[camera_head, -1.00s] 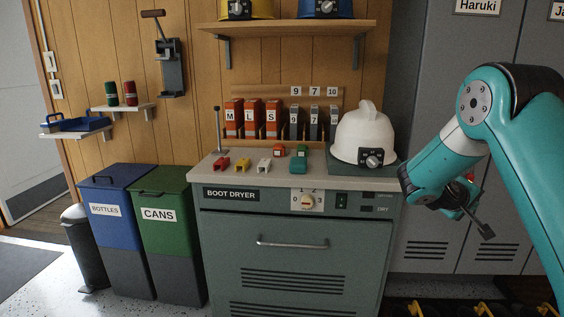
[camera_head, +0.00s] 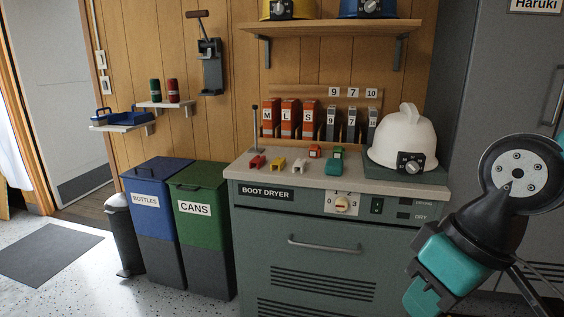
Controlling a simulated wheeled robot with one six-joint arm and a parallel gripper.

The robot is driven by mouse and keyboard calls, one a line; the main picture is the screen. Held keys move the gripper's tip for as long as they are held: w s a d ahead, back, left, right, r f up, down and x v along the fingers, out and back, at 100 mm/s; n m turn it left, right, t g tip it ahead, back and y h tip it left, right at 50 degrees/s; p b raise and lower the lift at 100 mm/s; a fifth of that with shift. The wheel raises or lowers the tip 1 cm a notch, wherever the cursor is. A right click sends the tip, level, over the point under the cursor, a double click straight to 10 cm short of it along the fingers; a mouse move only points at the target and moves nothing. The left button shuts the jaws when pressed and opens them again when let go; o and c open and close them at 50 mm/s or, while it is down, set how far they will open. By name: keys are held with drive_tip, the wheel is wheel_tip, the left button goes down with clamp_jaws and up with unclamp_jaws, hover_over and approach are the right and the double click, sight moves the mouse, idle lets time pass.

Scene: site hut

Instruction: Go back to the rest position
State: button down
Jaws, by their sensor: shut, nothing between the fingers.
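My teal and black arm (camera_head: 482,232) is folded at the right side of the head view, in front of the grey lockers and beside the boot dryer. Its large round grey joint (camera_head: 518,171) faces the camera. The teal wrist (camera_head: 440,262) points down and runs to the bottom edge of the picture. I cannot make out the gripper's fingers. No object shows in the arm's hold.
The boot dryer (camera_head: 318,251) has a white helmet (camera_head: 403,138) and small coloured blocks on its top. A blue bottles bin (camera_head: 157,208) and green cans bin (camera_head: 201,232) stand to its left. The floor at the left is mostly clear around a dark mat (camera_head: 45,255).

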drive_tip(key=s+a+r+n+g+p, duration=0.1)
drive_tip(key=s+r+p, duration=0.4)
drive_tip(key=r+p, duration=0.7)
drive_tip(key=shift+a+r+y+p, duration=0.3)
drive_tip(key=shift+a+r+p, duration=0.1)
drive_tip(key=shift+r, duration=0.35)
drive_tip(key=shift+s, duration=0.1)
